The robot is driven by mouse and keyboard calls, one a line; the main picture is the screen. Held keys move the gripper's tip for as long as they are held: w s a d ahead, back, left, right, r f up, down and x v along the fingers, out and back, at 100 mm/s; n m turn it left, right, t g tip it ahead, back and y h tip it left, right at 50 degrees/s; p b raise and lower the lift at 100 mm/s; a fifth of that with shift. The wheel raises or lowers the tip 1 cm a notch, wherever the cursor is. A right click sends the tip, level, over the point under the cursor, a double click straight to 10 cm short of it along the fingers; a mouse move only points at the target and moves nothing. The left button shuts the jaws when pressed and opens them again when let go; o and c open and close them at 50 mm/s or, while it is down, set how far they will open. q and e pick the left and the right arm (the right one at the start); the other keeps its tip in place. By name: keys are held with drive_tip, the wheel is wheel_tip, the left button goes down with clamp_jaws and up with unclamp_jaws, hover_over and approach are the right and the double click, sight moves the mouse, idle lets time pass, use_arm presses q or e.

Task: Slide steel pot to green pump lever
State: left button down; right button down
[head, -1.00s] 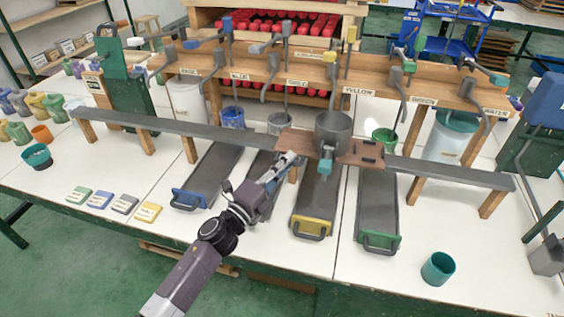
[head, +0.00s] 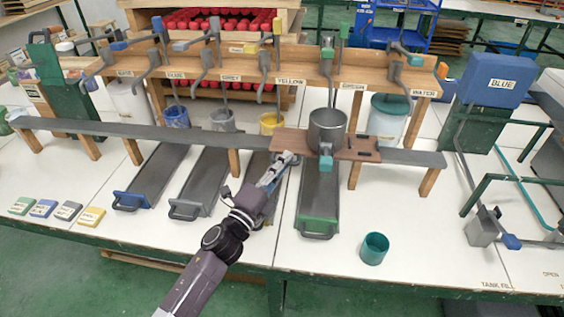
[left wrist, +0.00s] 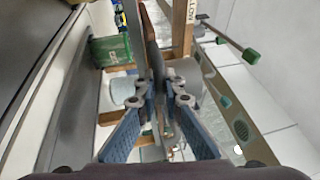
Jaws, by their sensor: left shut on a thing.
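The steel pot (head: 327,130) stands upright on a brown wooden sled (head: 292,141), which lies across the long grey rail (head: 223,143). A teal block (head: 325,163) shows at the sled's front, below the pot. The green pump lever (head: 343,30) rises behind the pot, beside the GREEN label (head: 353,87); the pot is roughly in front of that pump. My left gripper (head: 287,158) is shut at the sled's left front edge. My right gripper is not in view.
Wooden posts carry the rail. Below it lie dark chutes, including a blue-ended one (head: 132,202) and a green-ended one (head: 318,224). A teal cup (head: 374,249) stands on the white table to the right. The rail is clear to the sled's right, up to its end.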

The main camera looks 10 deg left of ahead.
use_arm(q)
drive_tip(key=shift+f, duration=0.15)
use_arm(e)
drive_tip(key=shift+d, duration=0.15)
use_arm(q)
drive_tip(key=c, duration=2)
unclamp_jaws()
drive_tip(key=shift+c, duration=0.2)
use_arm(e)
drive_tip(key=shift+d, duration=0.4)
use_arm(q)
drive_tip(key=shift+s+a, duration=0.1)
drive_tip(key=v, duration=1.1)
drive_tip(key=shift+s+a, duration=0.1)
drive_tip(key=shift+s, duration=0.3)
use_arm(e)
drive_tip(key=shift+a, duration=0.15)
use_arm(q)
drive_tip(key=shift+f, duration=0.1)
